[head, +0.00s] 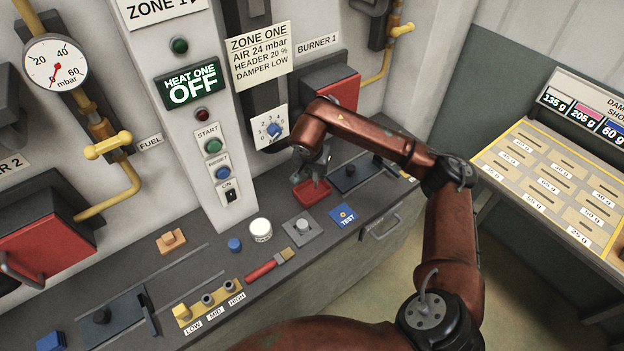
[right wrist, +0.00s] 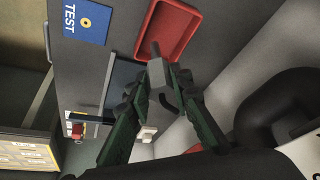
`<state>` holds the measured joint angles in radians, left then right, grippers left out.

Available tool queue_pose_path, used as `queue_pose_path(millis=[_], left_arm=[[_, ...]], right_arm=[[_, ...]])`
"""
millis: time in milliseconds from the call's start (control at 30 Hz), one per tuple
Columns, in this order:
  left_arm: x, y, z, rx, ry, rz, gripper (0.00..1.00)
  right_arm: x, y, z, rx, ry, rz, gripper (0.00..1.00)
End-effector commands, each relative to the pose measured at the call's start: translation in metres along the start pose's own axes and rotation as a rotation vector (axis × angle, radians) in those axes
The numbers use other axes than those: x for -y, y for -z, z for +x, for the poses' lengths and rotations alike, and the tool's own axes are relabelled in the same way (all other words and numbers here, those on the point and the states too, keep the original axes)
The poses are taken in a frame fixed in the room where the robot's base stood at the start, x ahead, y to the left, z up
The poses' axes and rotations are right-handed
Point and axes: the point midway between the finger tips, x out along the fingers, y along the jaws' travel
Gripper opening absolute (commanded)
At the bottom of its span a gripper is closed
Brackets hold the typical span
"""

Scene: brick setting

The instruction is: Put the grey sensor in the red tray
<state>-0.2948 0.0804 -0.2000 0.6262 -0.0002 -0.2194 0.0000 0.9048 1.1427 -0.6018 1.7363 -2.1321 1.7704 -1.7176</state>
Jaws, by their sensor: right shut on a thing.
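My right gripper (head: 318,172) is shut on the grey sensor, a small grey block with a thin stem. The sensor shows between the fingertips in the right wrist view (right wrist: 156,73). The red tray (head: 311,193) lies on the dark bench just below the gripper. In the right wrist view the tray (right wrist: 145,35) is beyond the fingertips, and the sensor's stem overlaps its near end. I cannot tell whether the sensor touches the tray. In the head view the fingers mostly hide the sensor. My left gripper is not in view.
A blue TEST plate (head: 343,215) and a grey square plate with a raised piece (head: 302,227) lie in front of the tray. A white round container (head: 260,230) and a red-handled brush (head: 268,265) are to the left. A dark slotted plate (head: 352,175) is right of the tray.

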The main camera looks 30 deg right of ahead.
Motion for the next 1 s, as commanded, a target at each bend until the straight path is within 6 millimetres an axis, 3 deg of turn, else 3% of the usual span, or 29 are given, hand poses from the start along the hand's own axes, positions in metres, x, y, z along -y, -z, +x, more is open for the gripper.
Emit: queue_pose_path(millis=[100,433,600,967,1000], left_arm=[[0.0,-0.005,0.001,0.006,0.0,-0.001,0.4],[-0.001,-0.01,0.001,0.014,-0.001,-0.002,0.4],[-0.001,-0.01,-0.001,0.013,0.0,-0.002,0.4],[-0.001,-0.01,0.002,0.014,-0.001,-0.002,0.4],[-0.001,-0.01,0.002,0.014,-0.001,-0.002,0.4]], right_arm=[[0.009,0.003,0.02,0.002,0.001,0.001,0.0],[0.02,0.007,0.045,0.001,0.001,0.001,0.0],[0.018,-0.004,0.067,0.003,0.001,-0.002,0.0],[0.018,-0.004,0.073,-0.002,0.001,-0.001,0.0],[0.018,-0.005,0.073,-0.002,0.001,-0.001,0.21]])
